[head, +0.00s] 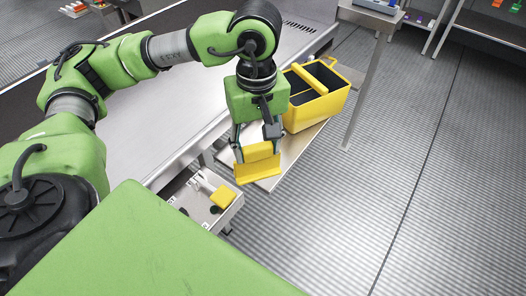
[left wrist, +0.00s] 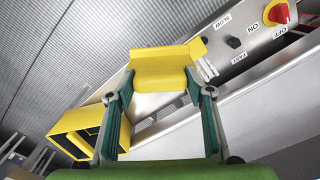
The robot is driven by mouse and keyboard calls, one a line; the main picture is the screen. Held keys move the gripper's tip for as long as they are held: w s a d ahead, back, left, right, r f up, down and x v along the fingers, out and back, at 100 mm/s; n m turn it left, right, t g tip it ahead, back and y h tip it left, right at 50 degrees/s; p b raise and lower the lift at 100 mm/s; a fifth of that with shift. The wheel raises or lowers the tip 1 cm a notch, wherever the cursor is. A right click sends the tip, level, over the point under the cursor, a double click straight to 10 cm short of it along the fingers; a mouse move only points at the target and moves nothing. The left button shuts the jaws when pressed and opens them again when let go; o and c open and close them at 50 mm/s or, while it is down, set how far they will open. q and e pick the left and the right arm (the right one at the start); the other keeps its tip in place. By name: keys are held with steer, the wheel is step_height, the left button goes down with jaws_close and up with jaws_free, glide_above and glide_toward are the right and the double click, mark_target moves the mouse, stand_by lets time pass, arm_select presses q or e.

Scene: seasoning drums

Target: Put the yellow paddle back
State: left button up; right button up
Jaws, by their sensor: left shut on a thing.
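The yellow paddle (head: 257,172) is a wide, bent plate. My left gripper (head: 257,148) points down in the head view and is shut on the paddle's upper part, holding it in front of the yellow bin (head: 318,108) and near the control box. In the left wrist view the paddle (left wrist: 160,76) spans the two fingertips of my left gripper (left wrist: 155,92). The yellow bin (left wrist: 72,122) is at the lower left there. From these views I cannot tell how far the paddle is above the surfaces below. My right gripper is not in view.
A metal control box (head: 207,218) with a yellow piece (head: 223,197) sits beside the conveyor edge. In the left wrist view its panel shows a red knob (left wrist: 279,13) and a black knob (left wrist: 233,42). A steel post (head: 372,85) stands right of the bin. The floor at right is clear.

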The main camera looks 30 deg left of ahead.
arm_select(q)
steer(key=n, duration=0.1)
steer(key=a+n+b, duration=0.1)
steer(key=n, duration=0.2)
steer(key=shift+w+a+f, duration=0.35)
steer(key=shift+a+f, duration=0.05)
steer(key=w+a+f+n+p, duration=0.1)
steer(key=w+a+f+p, duration=0.1)
steer(key=w+f, duration=0.4)
steer(key=w+a+f+n+p, duration=0.1)
steer(key=w+a+f+p, duration=0.1)
steer(key=w+a+f, duration=0.3)
steer(key=shift+w+a+f+n+p, duration=0.3)
steer(key=shift+w+f+n+p, duration=0.1)
steer(key=shift+w+f, duration=0.4)
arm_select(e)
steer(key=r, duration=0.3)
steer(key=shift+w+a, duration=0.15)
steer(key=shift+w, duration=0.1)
arm_select(q)
steer(key=shift+s+f, duration=0.1)
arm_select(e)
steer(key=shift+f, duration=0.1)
arm_select(q)
steer(key=shift+f, duration=0.15)
steer(key=o, duration=1.6)
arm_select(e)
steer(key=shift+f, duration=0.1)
